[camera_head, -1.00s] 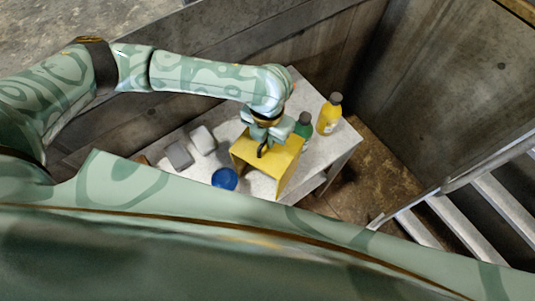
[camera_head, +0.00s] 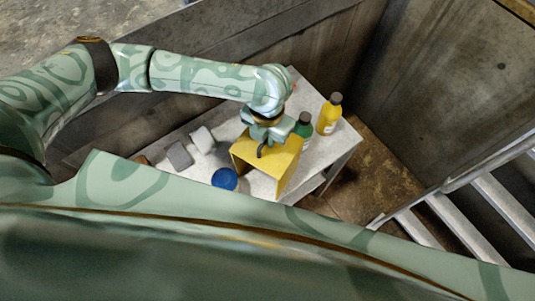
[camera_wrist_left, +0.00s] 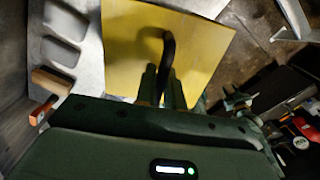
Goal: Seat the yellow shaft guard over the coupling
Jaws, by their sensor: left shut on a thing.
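The yellow shaft guard (camera_head: 275,157) is a folded yellow sheet with a dark handle (camera_head: 261,151) on its top. My left gripper (camera_head: 266,139) is above it, shut on the dark handle. In the left wrist view the guard (camera_wrist_left: 135,50) fills the upper middle, and the fingers (camera_wrist_left: 162,88) close around the handle (camera_wrist_left: 167,48). The guard is at the table, and I cannot tell whether it touches the top. I do not see the coupling. My right gripper is not in view.
On the pale table (camera_head: 340,147) stand a yellow bottle (camera_head: 328,117) and a green bottle (camera_head: 304,126) close behind the guard. A blue round thing (camera_head: 224,179) and two grey blocks (camera_head: 180,155) lie to the left. A concrete wall (camera_head: 440,80) rises at the right.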

